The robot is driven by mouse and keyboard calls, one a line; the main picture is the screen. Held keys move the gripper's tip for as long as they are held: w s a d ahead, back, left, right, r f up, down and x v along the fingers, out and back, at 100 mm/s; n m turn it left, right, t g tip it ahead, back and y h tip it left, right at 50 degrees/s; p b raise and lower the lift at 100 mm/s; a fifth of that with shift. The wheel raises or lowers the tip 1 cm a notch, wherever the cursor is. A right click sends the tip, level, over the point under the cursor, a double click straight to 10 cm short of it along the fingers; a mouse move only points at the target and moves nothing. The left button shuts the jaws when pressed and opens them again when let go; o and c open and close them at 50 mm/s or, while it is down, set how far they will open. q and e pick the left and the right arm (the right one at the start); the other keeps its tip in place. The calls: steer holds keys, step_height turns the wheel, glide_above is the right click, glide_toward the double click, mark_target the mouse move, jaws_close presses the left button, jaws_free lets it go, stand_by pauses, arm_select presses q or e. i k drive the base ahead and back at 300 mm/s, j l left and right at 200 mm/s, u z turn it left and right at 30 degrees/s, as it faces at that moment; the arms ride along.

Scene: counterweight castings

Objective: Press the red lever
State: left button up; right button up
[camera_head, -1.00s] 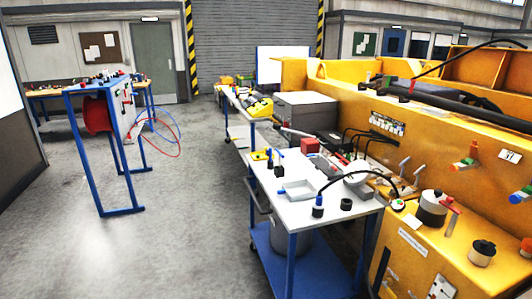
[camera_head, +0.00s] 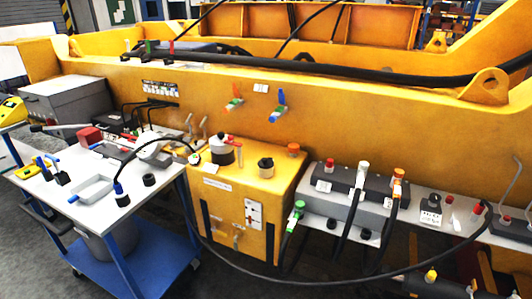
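A white and black cylindrical device (camera_head: 222,152) stands on top of the yellow box near the middle, with a small red lever-like handle (camera_head: 229,140) at its upper side. Other red parts show too: a red-topped fitting (camera_head: 329,165) on the grey block to the right and a red upright piece (camera_head: 479,208) at the far right. I cannot tell which one the task names. Neither of my grippers is in view.
A yellow machine body (camera_head: 340,110) spans the back. A white-topped blue cart (camera_head: 85,215) with loose parts stands at left. A yellow box (camera_head: 262,190) and a grey block (camera_head: 350,207) with hanging black cables fill the front. Dark floor shows below.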

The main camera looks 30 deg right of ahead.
mark_target(123, 149)
steer(key=i+l, duration=0.1)
steer(key=i, duration=0.55)
steer(key=i+l, duration=0.1)
steer(key=i, duration=0.55)
steer(key=i+l, duration=0.1)
steer(key=i, duration=0.5)
steer(key=u, duration=0.05)
